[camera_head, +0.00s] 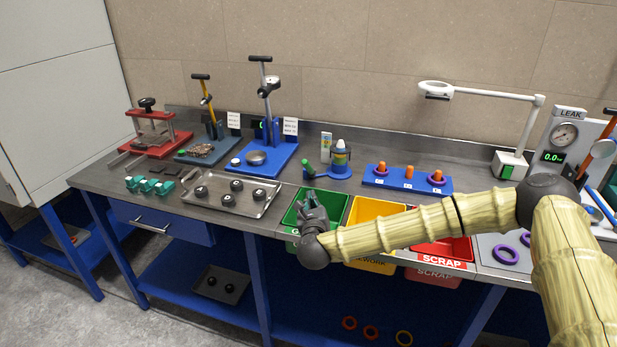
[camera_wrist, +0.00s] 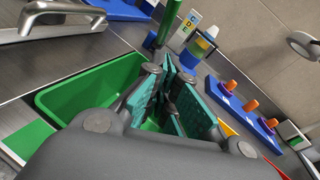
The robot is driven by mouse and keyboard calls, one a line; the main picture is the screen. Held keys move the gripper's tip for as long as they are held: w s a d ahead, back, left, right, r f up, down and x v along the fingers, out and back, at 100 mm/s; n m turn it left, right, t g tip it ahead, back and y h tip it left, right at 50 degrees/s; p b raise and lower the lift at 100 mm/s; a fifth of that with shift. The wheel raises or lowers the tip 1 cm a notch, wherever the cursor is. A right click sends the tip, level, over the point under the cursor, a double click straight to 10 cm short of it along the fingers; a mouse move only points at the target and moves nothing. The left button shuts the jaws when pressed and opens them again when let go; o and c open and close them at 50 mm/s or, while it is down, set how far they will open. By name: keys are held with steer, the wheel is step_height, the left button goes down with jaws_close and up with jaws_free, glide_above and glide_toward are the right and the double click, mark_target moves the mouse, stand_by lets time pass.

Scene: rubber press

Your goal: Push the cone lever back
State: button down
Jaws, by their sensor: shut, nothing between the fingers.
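A small blue base (camera_head: 333,173) carries a cone-like piece with green, yellow and blue bands (camera_head: 340,156) and a grey top. A green-handled lever (camera_head: 308,168) stands at its left side, leaning slightly. In the wrist view the green lever (camera_wrist: 168,24) rises past the top edge, just beyond my fingertips, with the banded piece (camera_wrist: 200,46) to its right. My gripper (camera_head: 311,202) is shut and empty, above the green bin in front of the lever. Its teal finger pads (camera_wrist: 172,80) hide the area at the lever's foot. I cannot tell whether they touch it.
A green bin (camera_head: 290,216), a yellow bin (camera_head: 357,211) and a red scrap bin (camera_head: 462,250) line the front edge. A metal tray (camera_head: 262,205) lies left. A card (camera_head: 326,140) stands behind.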

steer(key=p, duration=0.2)
glide_toward(309, 170)
step_height(309, 170, down, 3)
steer(key=w, duration=0.2)
steer(key=w+r+p, duration=0.2)
steer(key=shift+w, duration=0.4)
steer(key=shift+r, duration=0.15)
